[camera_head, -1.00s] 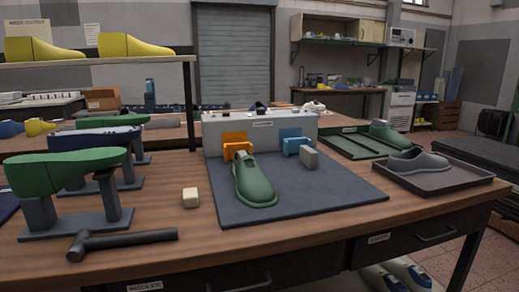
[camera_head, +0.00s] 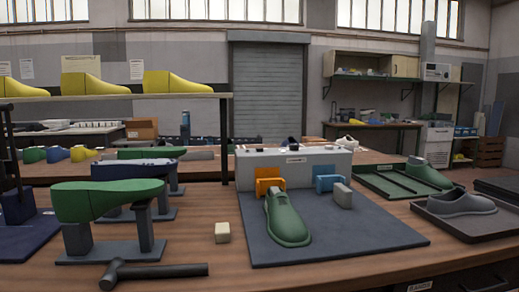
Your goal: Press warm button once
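A pale box-shaped unit (camera_head: 325,163) stands at the back of the dark mat (camera_head: 345,232). An orange part (camera_head: 270,183) is on its front at the left and a blue part (camera_head: 329,182) at the right. Small dark knobs and a label show on its upper side; I cannot make out which is the warm button. A green shoe last (camera_head: 286,218) lies on the mat in front of the orange part. A small grey block (camera_head: 342,195) stands by the blue part. My gripper is not in view.
A cream block (camera_head: 222,232) and a dark hammer (camera_head: 155,272) lie left of the mat. Green lasts on stands (camera_head: 108,198) fill the left. A green tray (camera_head: 385,182) and a dark tray with a grey shoe (camera_head: 462,204) are at the right.

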